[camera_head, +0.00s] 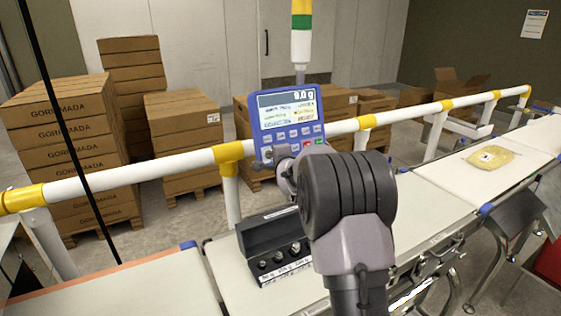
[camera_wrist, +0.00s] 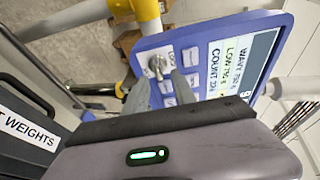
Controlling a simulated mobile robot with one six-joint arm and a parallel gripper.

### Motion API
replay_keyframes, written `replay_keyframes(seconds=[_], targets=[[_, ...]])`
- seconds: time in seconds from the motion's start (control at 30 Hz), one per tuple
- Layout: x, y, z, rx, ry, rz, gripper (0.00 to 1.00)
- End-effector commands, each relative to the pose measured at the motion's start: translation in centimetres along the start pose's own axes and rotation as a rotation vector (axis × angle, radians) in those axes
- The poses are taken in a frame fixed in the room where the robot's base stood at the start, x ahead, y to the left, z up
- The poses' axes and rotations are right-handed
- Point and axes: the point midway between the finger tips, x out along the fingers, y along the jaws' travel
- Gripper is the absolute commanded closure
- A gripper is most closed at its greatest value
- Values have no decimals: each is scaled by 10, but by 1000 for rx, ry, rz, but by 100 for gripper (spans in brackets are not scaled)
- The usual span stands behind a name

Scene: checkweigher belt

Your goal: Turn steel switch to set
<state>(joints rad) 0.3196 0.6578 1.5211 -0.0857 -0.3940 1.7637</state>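The steel switch (camera_wrist: 157,66) is a small metal lever at one corner of the blue control panel (camera_wrist: 192,48) in the wrist view. My gripper (camera_wrist: 160,75) reaches to it with one grey finger on each side; a gap shows between the fingers, and I cannot tell whether either touches the lever. In the head view the panel (camera_head: 290,104) reads 9.0 g and stands on the rail. My gripper (camera_head: 276,157) is at its lower left corner and hides most of the switch. The small print beside the switch is too blurred to read.
A white and yellow rail (camera_head: 190,160) runs behind the belt (camera_head: 425,203). A yellowish package (camera_head: 494,156) lies on the far belt. Stacked cartons (camera_head: 62,135) stand behind the rail.

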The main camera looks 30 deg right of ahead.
Motion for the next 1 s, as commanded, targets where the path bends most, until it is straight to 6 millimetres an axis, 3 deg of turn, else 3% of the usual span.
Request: replay_keyframes(seconds=[0.3,0.5,0.67,1.0], targets=[[-98,-4,0,0,1,0,68],[-147,-2,0,0,1,0,68],[-162,0,0,0,0,1,68],[-163,0,0,0,0,1,68]])
